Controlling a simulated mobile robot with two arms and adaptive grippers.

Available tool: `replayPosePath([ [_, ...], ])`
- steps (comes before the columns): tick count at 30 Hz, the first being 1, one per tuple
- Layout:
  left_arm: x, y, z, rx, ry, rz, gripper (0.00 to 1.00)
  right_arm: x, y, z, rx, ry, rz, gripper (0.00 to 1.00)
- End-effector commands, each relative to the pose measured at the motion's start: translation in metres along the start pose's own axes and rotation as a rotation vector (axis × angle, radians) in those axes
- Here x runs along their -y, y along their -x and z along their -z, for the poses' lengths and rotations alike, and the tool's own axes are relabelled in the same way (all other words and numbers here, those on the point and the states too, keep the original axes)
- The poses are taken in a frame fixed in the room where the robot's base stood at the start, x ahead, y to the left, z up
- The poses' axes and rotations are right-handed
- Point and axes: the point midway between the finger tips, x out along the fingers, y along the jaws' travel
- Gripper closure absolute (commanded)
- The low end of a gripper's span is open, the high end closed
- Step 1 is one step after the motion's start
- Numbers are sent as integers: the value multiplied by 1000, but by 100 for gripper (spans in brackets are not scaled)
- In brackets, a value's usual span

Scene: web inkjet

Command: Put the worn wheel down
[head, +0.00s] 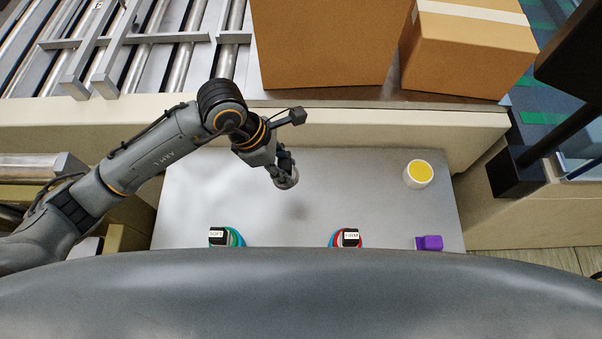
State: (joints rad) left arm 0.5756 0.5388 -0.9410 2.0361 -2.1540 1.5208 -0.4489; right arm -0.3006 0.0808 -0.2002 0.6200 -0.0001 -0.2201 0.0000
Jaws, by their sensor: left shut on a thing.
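My left gripper (281,168) is shut on a small greyish round thing, which looks like the worn wheel (289,181). It holds the wheel above the upper middle of the grey metal tabletop (350,190). A soft dark shadow lies on the tabletop below and to the right of the wheel. The gripper fingers hide part of the wheel. My right gripper is not in view.
A black block labelled SOFT (218,236) with teal rings and one labelled FIRM (350,237) with red rings stand at the near edge. A purple thing (429,243) and a white cup, yellow inside (418,174), are at right. Cardboard boxes (320,45) stand behind.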

Motion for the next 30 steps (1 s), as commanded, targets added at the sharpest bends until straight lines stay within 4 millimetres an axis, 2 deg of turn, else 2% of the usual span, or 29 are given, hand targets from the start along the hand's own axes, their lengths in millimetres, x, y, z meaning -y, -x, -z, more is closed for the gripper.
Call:
replayPosePath([
  [1,-5,-20,1,1,2,2,100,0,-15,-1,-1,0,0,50],
  [6,-21,-48,-3,1,1,1,100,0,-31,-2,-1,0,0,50],
  [14,-29,-63,-6,0,0,1,100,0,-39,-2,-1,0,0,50],
  [21,-32,-94,4,1,2,2,100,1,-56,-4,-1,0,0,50],
  [30,-32,-94,5,-1,0,0,100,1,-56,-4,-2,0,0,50],
])
